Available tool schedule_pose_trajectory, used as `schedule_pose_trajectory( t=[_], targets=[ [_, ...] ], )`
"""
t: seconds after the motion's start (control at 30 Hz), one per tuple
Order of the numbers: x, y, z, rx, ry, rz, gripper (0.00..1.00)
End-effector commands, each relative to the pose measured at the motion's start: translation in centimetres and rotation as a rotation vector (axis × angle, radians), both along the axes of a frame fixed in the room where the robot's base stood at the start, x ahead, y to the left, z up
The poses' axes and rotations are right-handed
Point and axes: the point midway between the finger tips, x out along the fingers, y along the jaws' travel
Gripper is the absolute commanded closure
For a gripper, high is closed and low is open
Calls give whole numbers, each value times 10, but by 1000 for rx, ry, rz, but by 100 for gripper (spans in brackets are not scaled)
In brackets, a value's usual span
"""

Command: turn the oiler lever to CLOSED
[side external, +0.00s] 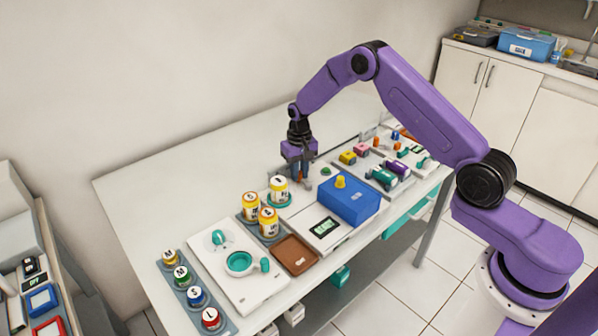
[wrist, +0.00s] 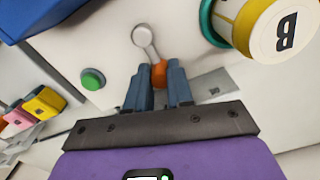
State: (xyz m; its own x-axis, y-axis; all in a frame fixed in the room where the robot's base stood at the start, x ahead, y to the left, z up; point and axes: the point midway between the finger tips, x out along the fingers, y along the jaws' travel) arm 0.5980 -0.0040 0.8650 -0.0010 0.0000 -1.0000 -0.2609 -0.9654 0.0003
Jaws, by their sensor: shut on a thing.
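In the wrist view a lever with a round pale pivot (wrist: 142,36), a thin arm and an orange knob (wrist: 158,74) lies on a white surface. My gripper (wrist: 158,84) has its two blue-grey fingers on either side of the orange knob, shut on it. The lever arm runs from the pivot down to the knob. A grey label plate (wrist: 212,84) sits right of the fingers; its text is not readable. In the side view my gripper (side external: 299,172) points down at the table behind the blue box, and the lever is hidden there.
A green button (wrist: 93,79) is left of the lever. A yellow and white jar (side external: 279,189) in a teal ring stands close to my gripper; it also shows in the wrist view (wrist: 280,30). A blue box (side external: 348,204) stands nearby. The table's back left (side external: 180,180) is clear.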

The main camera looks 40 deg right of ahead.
Motion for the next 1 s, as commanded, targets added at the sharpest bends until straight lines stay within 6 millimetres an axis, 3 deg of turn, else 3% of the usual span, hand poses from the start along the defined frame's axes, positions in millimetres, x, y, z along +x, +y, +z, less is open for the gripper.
schedule_pose_trajectory(
  t=[0.17,0.2,0.23,0.67,1.0],
  targets=[
    [1,-1,1,0,-4,1,100],
    [1,0,1,0,-4,1,75],
    [1,-1,1,0,-4,1,68],
    [1,0,9,0,-4,2,68],
    [2,0,73,0,-7,2,68]
  ],
)
